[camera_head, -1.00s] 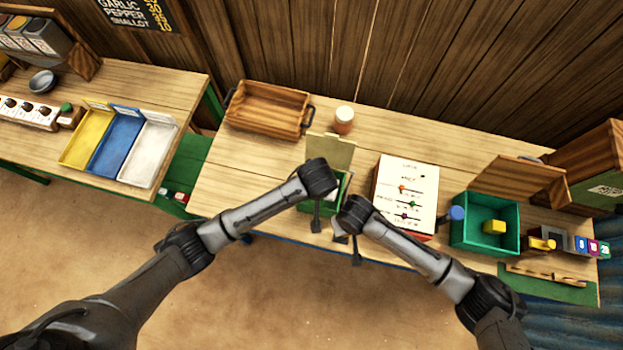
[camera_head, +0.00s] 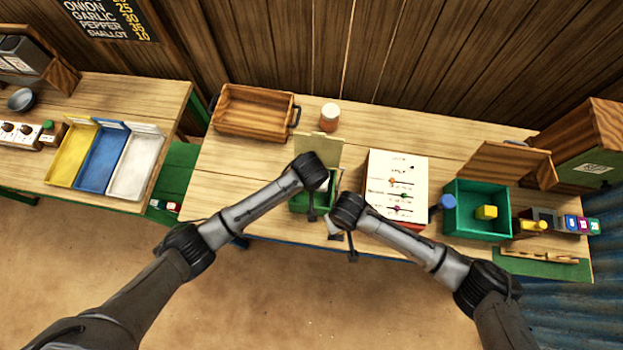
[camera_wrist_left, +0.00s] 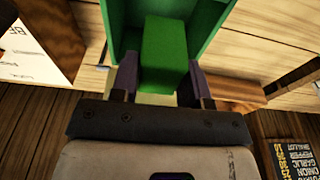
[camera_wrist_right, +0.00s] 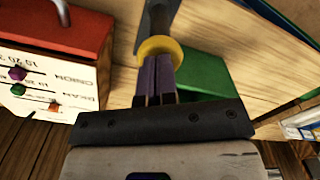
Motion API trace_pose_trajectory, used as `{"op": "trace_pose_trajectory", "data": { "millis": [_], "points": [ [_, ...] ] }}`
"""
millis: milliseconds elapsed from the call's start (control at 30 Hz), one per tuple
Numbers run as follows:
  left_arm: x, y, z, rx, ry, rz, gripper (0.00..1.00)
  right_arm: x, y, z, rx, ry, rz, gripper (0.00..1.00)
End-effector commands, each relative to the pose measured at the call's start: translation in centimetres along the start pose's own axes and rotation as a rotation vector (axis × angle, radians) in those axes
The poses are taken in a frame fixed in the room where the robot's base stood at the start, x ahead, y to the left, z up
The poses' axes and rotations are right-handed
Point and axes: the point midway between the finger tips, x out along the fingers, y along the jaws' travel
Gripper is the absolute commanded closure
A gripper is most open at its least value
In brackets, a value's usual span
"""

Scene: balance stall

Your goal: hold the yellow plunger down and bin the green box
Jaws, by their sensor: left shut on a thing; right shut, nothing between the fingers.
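The green box (camera_wrist_left: 165,50) is between the purple fingers of my left gripper (camera_wrist_left: 160,80), which is shut on it. In the left wrist view, the walls of a green bin (camera_wrist_left: 213,18) surround the far part of the box. In the head view, the bin (camera_head: 297,204) stands near the table's front edge, its pale lid (camera_head: 322,148) raised. My left wrist hides much of it. The yellow plunger (camera_wrist_right: 160,46) shows as a round disc in the right wrist view. My right gripper (camera_wrist_right: 155,75) is shut and empty, its fingertips at the disc. I cannot tell how far down the plunger is.
A white slider panel (camera_head: 398,170) stands right of my right wrist. A teal tray (camera_head: 462,225) holds a yellow cube (camera_head: 486,212). A wooden tray (camera_head: 225,125) and a jar (camera_head: 330,117) stand at the back. Bare table lies left of the bin.

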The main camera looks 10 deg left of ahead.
Motion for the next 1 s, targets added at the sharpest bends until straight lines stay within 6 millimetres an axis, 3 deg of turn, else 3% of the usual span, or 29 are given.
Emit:
{"op": "trace_pose_trajectory", "data": {
  "millis": [67,100,400,733,1000],
  "points": [
    [0.0,0.0,0.0,0.000,0.000,0.000,0.83,0.1,0.0,0.1,0.000,-0.002,0.001,1.00],
    [0.0,0.0,0.0,0.000,0.000,0.000,0.56,0.1,0.0,0.1,0.000,-0.002,0.001,1.00],
    [0.0,0.0,0.0,0.000,0.000,0.000,0.28,0.1,0.0,0.1,0.000,-0.002,0.001,1.00],
    [-0.6,0.0,0.0,0.000,0.000,0.000,0.28,0.1,0.0,0.1,0.000,-0.002,0.001,1.00],
    [-5.0,0.0,0.0,0.001,0.002,0.002,0.28,0.1,0.0,0.1,0.000,-0.002,0.001,1.00]
  ]
}}
